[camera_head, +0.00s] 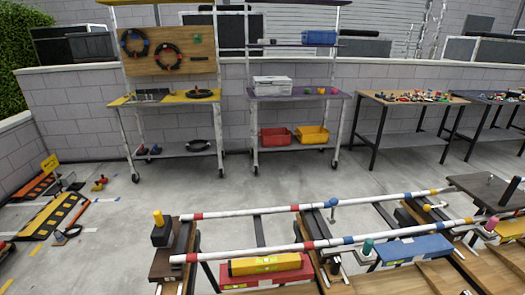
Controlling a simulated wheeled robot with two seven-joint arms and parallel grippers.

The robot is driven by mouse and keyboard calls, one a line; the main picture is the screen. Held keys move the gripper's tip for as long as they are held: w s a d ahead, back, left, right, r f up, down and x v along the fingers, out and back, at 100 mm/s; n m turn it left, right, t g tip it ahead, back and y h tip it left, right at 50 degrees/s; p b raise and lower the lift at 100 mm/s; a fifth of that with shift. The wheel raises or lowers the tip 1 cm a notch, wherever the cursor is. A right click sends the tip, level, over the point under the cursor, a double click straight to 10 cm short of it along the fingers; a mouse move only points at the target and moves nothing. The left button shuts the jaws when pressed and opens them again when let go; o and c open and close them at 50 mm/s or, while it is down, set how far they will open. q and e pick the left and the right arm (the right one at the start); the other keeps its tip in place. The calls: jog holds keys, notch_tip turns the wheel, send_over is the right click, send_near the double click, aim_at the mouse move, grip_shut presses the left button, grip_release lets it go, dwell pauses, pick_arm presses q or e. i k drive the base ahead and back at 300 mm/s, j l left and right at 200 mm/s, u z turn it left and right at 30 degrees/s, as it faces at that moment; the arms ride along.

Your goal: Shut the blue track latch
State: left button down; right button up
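Two white track rails with red, blue and yellow bands run across the foreground, a far rail (275,209) and a near rail (270,252). A small blue piece (332,202) with a thin stem below it sits at the far rail, beside a blue band. It looks like the blue latch, but it is too small to tell whether it is open or shut. A teal knob (368,245) stands by the near rail, and a yellow knob (427,207) lies between the rails to the right. Neither of my grippers is in view.
A yellow level (266,264) lies on a red case at the near rail. A blue case (415,248) sits to its right. Wooden planks fill the bottom right. Carts and a worktable (412,98) stand along the back wall. The grey floor (270,180) between is clear.

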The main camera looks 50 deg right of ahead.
aim_at(333, 202)
jog(key=z, duration=2.15)
jog(key=l+z, duration=0.2)
jog(key=l, duration=0.25)
jog(key=i+l+z, duration=0.2)
jog(key=l, duration=0.2)
jog(key=l+z, duration=0.2)
jog(key=l, duration=0.2)
